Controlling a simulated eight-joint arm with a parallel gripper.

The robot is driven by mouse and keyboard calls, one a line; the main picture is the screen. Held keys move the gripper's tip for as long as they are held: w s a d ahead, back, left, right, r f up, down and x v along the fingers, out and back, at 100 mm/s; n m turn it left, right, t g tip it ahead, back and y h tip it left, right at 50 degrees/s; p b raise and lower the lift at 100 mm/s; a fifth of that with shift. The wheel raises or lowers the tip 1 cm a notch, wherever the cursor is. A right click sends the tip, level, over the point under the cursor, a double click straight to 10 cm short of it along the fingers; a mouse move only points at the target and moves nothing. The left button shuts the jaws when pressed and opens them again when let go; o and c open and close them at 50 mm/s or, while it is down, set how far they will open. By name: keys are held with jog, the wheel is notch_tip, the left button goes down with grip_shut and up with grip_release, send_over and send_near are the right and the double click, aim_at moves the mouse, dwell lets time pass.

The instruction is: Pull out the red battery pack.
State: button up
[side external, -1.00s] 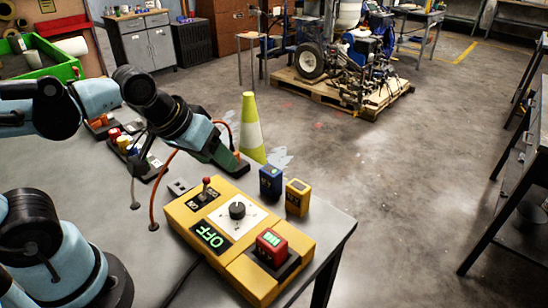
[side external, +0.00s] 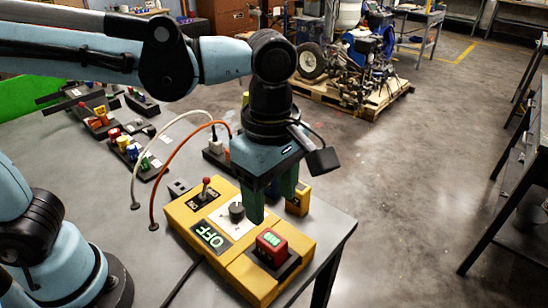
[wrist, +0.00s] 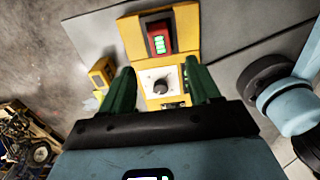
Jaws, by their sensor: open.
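The red battery pack (side external: 271,243) sits in a black socket at the near right end of the yellow control box (side external: 187,217). Its top shows a green lit indicator. The wrist view also shows the red pack (wrist: 159,38) in its socket, ahead of my fingers. My gripper (side external: 271,203) points down above the middle of the box, behind the pack and above it, not touching it. Its green fingers are apart with nothing between them; in the wrist view the gripper (wrist: 162,82) frames the knob (wrist: 160,87). The blue pack is not visible in the side view now.
The box also carries a red-tipped toggle lever (side external: 206,187) and an OFF display (side external: 210,236). A yellow pack (side external: 298,199) stands beside the box. Cables (side external: 152,185) arch at the left. Small coloured parts in trays (side external: 130,150) lie farther back. The table edge is close on the right.

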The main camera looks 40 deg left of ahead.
aim_at(271, 239)
jog(key=shift+f, duration=4.95)
jog(key=c, duration=1)
jog(key=shift+r, duration=0.65)
jog(key=shift+r, duration=2.35)
